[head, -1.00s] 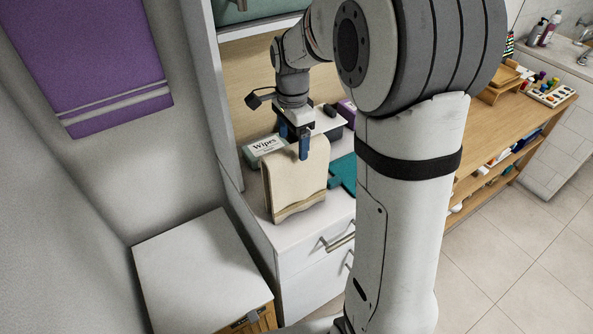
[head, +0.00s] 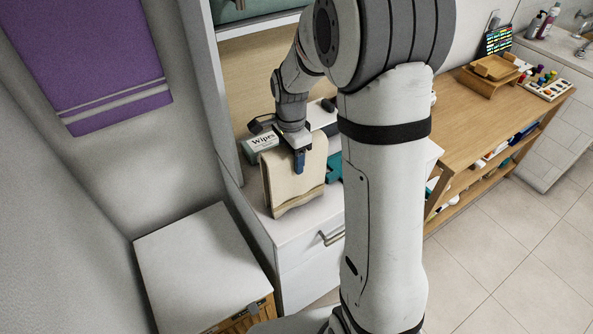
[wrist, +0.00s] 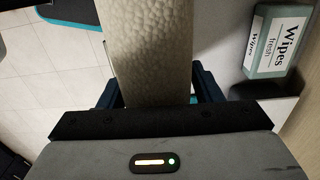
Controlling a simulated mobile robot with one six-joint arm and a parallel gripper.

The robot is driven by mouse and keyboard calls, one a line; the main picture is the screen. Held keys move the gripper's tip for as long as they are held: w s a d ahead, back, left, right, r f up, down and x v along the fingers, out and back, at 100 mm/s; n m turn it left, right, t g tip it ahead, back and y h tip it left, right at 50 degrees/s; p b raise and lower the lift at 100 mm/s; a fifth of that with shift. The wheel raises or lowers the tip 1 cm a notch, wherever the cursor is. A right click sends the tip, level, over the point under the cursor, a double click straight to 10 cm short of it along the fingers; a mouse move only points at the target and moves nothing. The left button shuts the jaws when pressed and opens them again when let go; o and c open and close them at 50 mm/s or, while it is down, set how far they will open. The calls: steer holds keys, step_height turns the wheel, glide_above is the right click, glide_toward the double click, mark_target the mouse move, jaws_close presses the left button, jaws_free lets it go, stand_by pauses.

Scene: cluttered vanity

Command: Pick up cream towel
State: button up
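The cream towel (head: 290,184) is a folded, thick piece standing on the white vanity top in the head view. In the wrist view the towel (wrist: 150,58) runs down between my fingers. My gripper (head: 299,160) is low over the towel's upper edge, with one blue finger in front of its face. In the wrist view my gripper (wrist: 158,90) has a dark finger on each side of the towel. It is open around the towel, with a narrow gap at the right finger; contact on the left is unclear. The far finger is hidden in the head view.
A wipes box (head: 262,143) stands close behind the towel, and shows at right in the wrist view (wrist: 278,40). A teal item (head: 334,168) lies right of the towel. A white-topped cabinet (head: 195,262) stands at front left, its top clear. A wooden shelf unit (head: 470,110) is at right.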

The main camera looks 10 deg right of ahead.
steer(key=c, duration=1.1)
steer(key=shift+o, duration=0.2)
steer(key=shift+r, duration=0.1)
